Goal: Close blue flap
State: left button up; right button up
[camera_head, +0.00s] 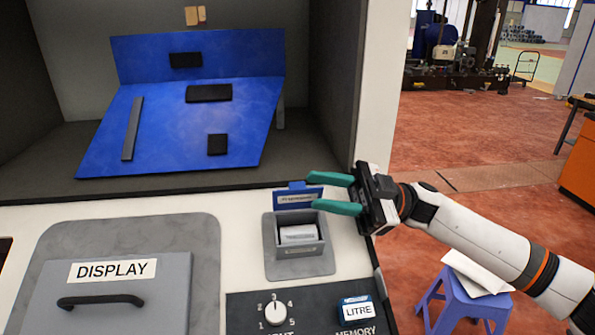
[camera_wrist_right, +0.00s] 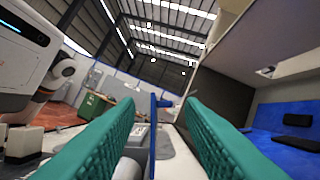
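The blue flap (camera_head: 297,199) stands raised at the back edge of a small grey box (camera_head: 298,248) set in the panel. The box is open at the top, with a pale item inside. My right gripper (camera_head: 313,192) comes in from the right with its green fingers apart and empty. Its fingertips are at the right end of the flap; contact cannot be told. In the right wrist view the flap (camera_wrist_right: 153,135) shows edge-on as a thin upright blue strip between the open fingers (camera_wrist_right: 168,103). My left gripper is not in view.
A large blue board (camera_head: 165,125) with black blocks lies in the recess behind. A grey DISPLAY cover (camera_head: 120,285) with a black handle is at the left. A blue stool (camera_head: 460,295) stands at the right.

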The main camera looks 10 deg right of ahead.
aim_at(297, 185)
jog(key=x, duration=0.1)
jog(key=p+x, duration=0.1)
jog(key=x, duration=0.2)
jog(key=shift+w+a, duration=0.1)
jog(key=shift+w, duration=0.3)
jog(key=shift+s+a+r+p, duration=0.15)
jog(key=shift+s+a+p, duration=0.15)
jog(key=shift+a, duration=0.15)
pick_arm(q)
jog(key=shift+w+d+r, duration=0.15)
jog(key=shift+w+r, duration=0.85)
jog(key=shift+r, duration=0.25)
pick_arm(e)
jog(key=shift+w, duration=0.1)
